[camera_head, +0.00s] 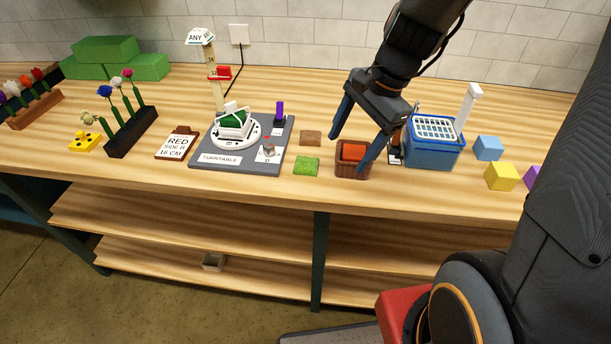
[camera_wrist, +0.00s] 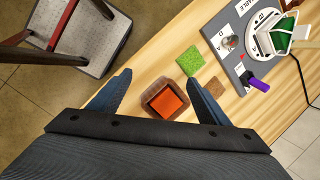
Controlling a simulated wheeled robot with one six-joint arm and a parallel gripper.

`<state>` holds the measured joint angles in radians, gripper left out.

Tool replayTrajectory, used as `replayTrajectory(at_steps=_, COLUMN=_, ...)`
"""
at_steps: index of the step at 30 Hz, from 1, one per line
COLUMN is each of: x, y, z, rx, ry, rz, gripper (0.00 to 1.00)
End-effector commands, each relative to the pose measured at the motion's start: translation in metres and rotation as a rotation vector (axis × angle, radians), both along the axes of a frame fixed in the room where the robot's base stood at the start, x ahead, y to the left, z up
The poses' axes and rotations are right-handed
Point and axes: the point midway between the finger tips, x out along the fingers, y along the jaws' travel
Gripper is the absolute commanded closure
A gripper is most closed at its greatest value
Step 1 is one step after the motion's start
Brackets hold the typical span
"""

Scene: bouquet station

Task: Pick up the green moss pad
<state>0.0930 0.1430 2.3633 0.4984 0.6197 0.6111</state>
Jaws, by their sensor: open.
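The green moss pad (camera_head: 306,166) lies flat on the wooden bench, in front of a brown pad (camera_head: 311,138) and right of the turntable board. It also shows in the wrist view (camera_wrist: 190,61), beyond the fingers. My gripper (camera_head: 350,150) is open and empty, above a small brown box (camera_head: 352,171) with an orange-red block in it. In the wrist view my gripper (camera_wrist: 162,92) has its fingers apart on either side of that box (camera_wrist: 165,101). The moss pad is left of my gripper in the head view, not between the fingers.
The grey turntable board (camera_head: 210,165) stands left of the pads. A blue basket (camera_head: 432,151) with a white grid top stands right of my gripper, with blue and yellow cubes (camera_head: 501,177) beyond. The bench's front edge (camera_head: 260,193) is close to the moss pad.

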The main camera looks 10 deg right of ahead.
Motion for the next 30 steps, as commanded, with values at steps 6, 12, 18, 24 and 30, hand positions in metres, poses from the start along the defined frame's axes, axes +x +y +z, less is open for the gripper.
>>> replayTrajectory(at_steps=6, x=0.051, y=0.020, z=-0.034, rx=0.230, ry=0.154, rz=-0.445, gripper=0.29)
replayTrajectory(at_steps=12, x=0.074, y=0.030, z=-0.038, rx=0.340, ry=0.233, rz=-0.631, gripper=0.29)
replayTrajectory(at_steps=18, x=0.078, y=0.039, z=-0.048, rx=0.355, ry=0.247, rz=-0.655, gripper=0.29)
replayTrajectory(at_steps=24, x=0.078, y=0.048, z=-0.065, rx=0.353, ry=0.246, rz=-0.654, gripper=0.29)
replayTrajectory(at_steps=30, x=0.077, y=0.061, z=-0.091, rx=0.351, ry=0.247, rz=-0.652, gripper=0.29)
